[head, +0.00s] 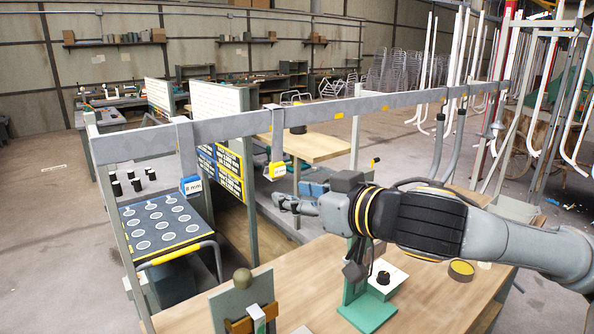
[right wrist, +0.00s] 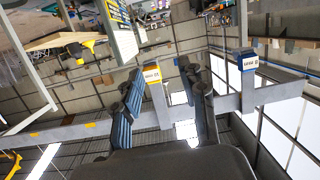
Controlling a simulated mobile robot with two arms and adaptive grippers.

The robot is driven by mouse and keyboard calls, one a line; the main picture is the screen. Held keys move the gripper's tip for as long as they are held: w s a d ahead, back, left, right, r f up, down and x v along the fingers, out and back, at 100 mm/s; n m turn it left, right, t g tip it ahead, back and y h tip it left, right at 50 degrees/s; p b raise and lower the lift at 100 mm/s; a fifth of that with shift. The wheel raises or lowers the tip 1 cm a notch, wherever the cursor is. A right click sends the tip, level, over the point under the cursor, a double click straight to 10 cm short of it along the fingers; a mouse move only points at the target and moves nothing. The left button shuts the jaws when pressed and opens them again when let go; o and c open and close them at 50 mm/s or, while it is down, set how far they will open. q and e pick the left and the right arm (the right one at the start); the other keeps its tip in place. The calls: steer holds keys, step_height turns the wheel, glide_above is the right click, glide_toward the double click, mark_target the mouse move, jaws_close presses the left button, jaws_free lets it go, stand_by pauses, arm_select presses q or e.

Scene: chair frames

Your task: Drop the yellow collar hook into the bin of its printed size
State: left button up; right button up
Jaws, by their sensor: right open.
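The yellow collar hook (head: 275,170) hangs from the grey rail. It has a white printed label face, too small to read surely. A blue collar hook (head: 190,185) marked 8 mm hangs further left on the same rail. My right gripper (head: 296,195) is open, just below and right of the yellow hook in the head view. In the right wrist view, the yellow hook (right wrist: 152,76) appears between the open blue-padded fingers (right wrist: 162,82), apparently not gripped. The blue hook (right wrist: 247,62) shows to the right there. I cannot identify the size bins. My left gripper is out of view.
The long rail (head: 330,112) crosses above a wooden bench (head: 300,270). A green stand (head: 366,310) is under my right arm, with a wood-and-green fixture (head: 240,305) at the front. A cart with circles (head: 160,228) stands left, beside yellow-and-black boards (head: 230,172).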

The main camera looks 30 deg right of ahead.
mark_target(280, 170)
steer(key=shift+m+t, duration=0.3)
steer(key=shift+m, duration=0.2)
steer(key=w, duration=0.2)
steer(key=w+r, duration=0.1)
steer(key=w, duration=0.1)
steer(key=w+d+p, duration=0.1)
steer(key=w, duration=0.2)
steer(key=shift+r, duration=0.3)
steer(key=shift+w+a, duration=0.1)
steer(key=shift+w, duration=0.05)
steer(key=shift+c, duration=1.2)
steer(key=c, duration=0.3)
jaws_close()
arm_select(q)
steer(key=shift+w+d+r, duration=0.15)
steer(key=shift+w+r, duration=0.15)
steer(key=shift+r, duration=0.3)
